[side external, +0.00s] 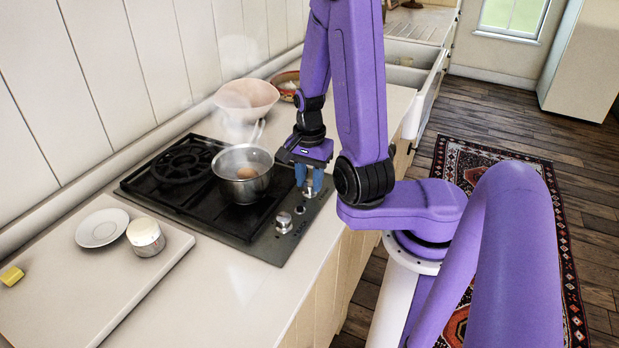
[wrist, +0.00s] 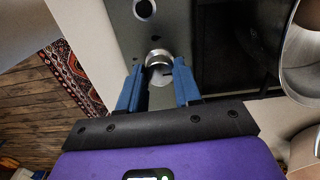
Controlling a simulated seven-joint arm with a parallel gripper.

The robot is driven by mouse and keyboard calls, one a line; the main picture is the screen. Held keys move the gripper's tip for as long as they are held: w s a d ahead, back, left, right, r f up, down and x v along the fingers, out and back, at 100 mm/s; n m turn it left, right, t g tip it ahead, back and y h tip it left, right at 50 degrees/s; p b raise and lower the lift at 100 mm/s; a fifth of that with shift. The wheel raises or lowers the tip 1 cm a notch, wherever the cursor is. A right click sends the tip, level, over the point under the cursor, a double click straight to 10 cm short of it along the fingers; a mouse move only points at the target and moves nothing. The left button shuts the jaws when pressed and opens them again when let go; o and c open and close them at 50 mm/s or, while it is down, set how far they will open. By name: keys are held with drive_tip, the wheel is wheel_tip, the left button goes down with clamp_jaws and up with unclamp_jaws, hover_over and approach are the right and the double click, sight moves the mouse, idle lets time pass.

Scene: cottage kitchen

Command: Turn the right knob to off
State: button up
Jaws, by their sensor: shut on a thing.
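The right knob (side external: 312,189) is a silver dial on the dark control strip of the black cooktop (side external: 258,240). My gripper (side external: 309,180) reaches down over it with blue fingers, one on each side. In the wrist view the knob (wrist: 158,58) sits between the fingertips of my gripper (wrist: 158,76), which is shut on it. The fingers partly hide the knob, and I cannot read its setting. The left knob (side external: 284,222) stands free nearer the camera; it also shows at the top of the wrist view (wrist: 145,9).
A steel pot (side external: 243,188) holding an egg-like brown thing stands on the cooktop close beside my gripper, with steam above. A pink bowl (side external: 246,97) and a patterned bowl (side external: 286,84) stand behind. A board (side external: 90,280) carries a saucer (side external: 102,228), a jar (side external: 146,238) and a yellow block (side external: 12,276).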

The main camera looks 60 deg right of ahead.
sight(310, 183)
drive_tip(key=shift+m, duration=0.5)
drive_tip(key=o, duration=1)
drive_tip(key=shift+o, duration=0.2)
drive_tip(key=shift+r, duration=0.1)
wheel_tip(310, 183, up, 17)
drive_tip(key=shift+r, duration=0.15)
